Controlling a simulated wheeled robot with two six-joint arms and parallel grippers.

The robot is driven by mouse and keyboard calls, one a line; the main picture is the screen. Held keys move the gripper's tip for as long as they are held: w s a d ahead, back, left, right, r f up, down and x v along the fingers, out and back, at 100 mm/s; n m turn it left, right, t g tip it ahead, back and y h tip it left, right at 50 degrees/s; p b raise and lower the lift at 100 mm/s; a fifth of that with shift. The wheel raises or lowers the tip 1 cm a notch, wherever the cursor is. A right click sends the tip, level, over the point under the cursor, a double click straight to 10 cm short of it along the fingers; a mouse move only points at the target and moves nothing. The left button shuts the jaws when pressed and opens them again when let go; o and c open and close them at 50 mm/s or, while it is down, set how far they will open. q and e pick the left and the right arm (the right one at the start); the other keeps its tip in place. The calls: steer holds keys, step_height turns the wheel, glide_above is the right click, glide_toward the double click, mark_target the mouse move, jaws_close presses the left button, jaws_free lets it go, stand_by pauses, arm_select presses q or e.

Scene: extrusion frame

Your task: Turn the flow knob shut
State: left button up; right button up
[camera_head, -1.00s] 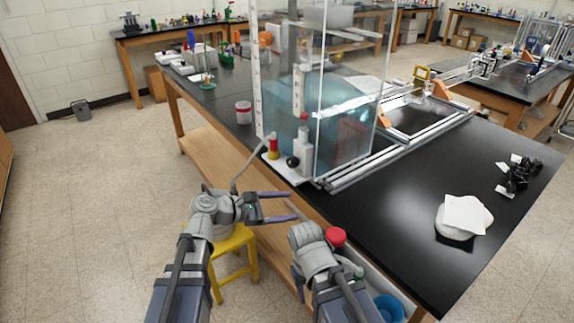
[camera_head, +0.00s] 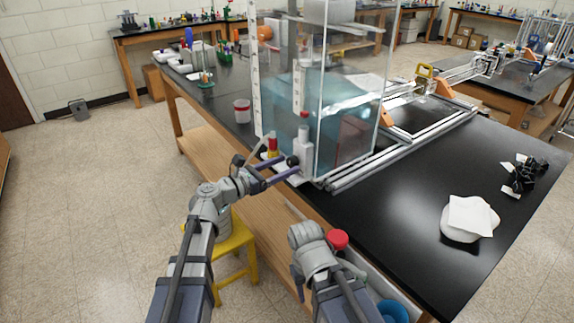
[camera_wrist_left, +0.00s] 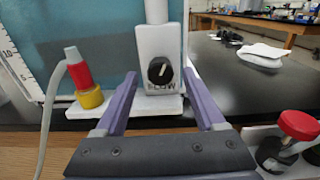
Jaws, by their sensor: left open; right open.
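The flow knob (camera_wrist_left: 160,70) is a round black dial with a white pointer mark, on a white block (camera_wrist_left: 158,44) labelled FLOW. In the head view the knob (camera_head: 292,161) sits low at the front of the clear water tank (camera_head: 345,120). My left gripper (camera_head: 290,167) is open at the knob. In the left wrist view its two purple fingers (camera_wrist_left: 159,77) stand on either side of the dial, with gaps visible; I cannot tell any contact. My right gripper (camera_head: 304,240) is low, beside the bench front; its fingers are mostly hidden.
A red and yellow fitting (camera_wrist_left: 83,78) with a grey hose stands left of the knob. A yellow stool (camera_head: 235,243) is below my left arm. The right bench top (camera_head: 390,215) is largely clear.

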arm_select(q)
steer(key=shift+w+d, duration=0.4)
steer(key=shift+d, duration=0.2)
steer(key=shift+c, duration=0.4)
jaws_close()
